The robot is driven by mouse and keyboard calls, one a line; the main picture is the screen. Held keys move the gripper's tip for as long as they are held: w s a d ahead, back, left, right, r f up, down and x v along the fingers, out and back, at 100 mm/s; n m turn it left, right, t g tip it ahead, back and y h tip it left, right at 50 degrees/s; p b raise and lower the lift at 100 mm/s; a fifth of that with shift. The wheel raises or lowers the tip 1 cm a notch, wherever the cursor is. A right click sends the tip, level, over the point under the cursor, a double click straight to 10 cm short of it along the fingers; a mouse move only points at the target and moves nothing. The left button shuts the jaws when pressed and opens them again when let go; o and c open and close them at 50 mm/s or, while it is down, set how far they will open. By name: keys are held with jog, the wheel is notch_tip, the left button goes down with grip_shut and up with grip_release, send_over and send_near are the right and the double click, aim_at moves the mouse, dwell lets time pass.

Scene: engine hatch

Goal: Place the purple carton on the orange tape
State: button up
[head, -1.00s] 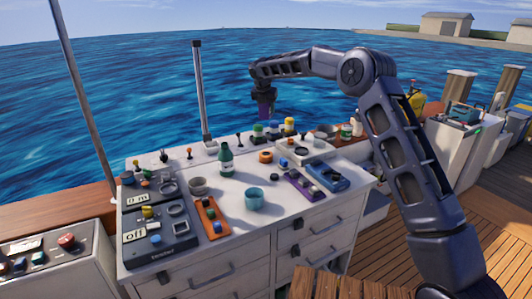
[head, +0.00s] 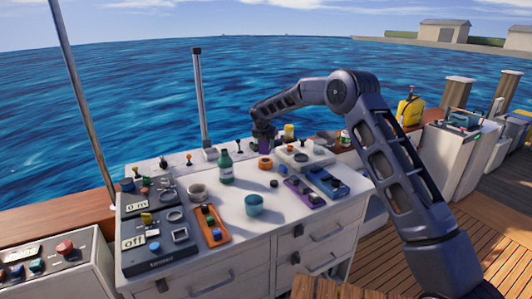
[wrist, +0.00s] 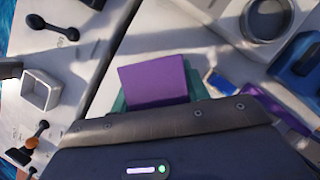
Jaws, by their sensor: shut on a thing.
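My gripper (head: 264,136) is shut on the purple carton (head: 265,147) and points down over the back part of the white counter. In the head view the carton shows just above and behind the orange tape (head: 265,163), a ring lying flat on the counter; I cannot tell whether they touch. In the wrist view the purple carton (wrist: 155,80) fills the middle, with teal edges around it. The tape does not show in the wrist view.
A green bottle (head: 226,167) stands close to the left of the gripper. A teal cup (head: 254,204) stands nearer the front. A purple tray (head: 303,193) and a blue tray (head: 327,183) lie to the right.

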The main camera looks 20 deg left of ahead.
aim_at(266, 151)
jog(key=shift+f, duration=2.25)
jog(key=shift+f, duration=0.1)
jog(key=o, duration=1)
jog(key=shift+o, duration=0.2)
jog(key=v, duration=1.2)
